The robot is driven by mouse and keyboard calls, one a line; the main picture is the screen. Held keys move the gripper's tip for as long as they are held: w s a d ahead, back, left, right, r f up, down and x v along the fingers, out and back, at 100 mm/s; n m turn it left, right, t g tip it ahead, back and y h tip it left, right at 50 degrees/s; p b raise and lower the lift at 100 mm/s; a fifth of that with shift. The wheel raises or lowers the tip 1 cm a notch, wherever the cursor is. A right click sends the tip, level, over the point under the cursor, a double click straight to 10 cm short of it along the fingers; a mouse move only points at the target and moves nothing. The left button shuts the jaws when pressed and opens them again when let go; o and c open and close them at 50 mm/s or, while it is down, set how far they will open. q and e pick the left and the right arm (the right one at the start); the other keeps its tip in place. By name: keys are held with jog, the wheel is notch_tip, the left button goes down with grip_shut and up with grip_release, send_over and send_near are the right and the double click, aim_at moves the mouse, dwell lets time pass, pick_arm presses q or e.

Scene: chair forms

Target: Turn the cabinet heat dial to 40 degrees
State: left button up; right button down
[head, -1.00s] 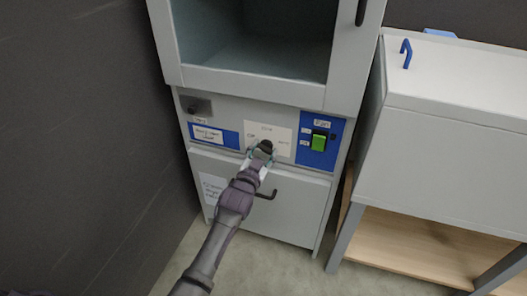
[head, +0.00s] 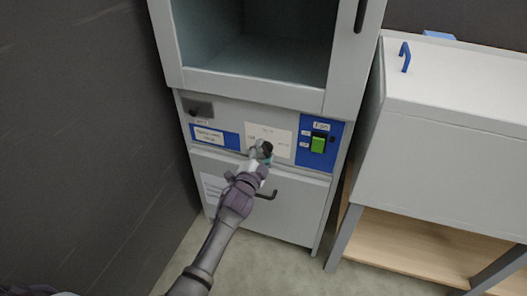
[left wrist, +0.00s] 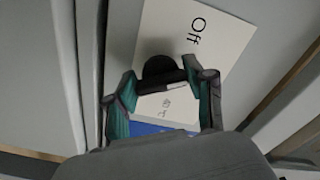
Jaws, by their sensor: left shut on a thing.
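The black heat dial (head: 267,147) sits on a white label plate (head: 281,138) in the middle of the grey cabinet's control panel. In the left wrist view the dial (left wrist: 161,67) is a dark round knob, and the plate (left wrist: 215,50) reads "Off". My left gripper (head: 261,158) comes up from below and is shut on the dial. Its teal fingers (left wrist: 160,78) lie on either side of the knob in the left wrist view. The fingers hide part of the dial, and I cannot read its setting. My right gripper is not in view.
A green fan switch (head: 318,145) is on a blue panel right of the dial. A small dark knob (head: 193,112) is at the panel's left. A door handle (head: 266,195) is just below. A white bench unit (head: 440,150) stands right; a dark wall (head: 80,130) is left.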

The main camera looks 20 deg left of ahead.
pick_arm(q)
jog(key=m, duration=0.4)
jog(key=shift+m, duration=0.3)
jog(key=m+b, duration=0.1)
jog(key=m, duration=0.4)
jog(key=shift+m, duration=0.3)
jog(key=m, duration=0.2)
jog(key=shift+r+m, duration=0.1)
jog(key=shift+m, duration=2.4)
jog(key=shift+d+m+p, duration=0.1)
jog(key=shift+m+p, duration=0.35)
jog(key=shift+m, duration=1.15)
jog(key=o, duration=1.2)
jog(key=shift+r, duration=0.1)
jog(key=shift+c, duration=0.2)
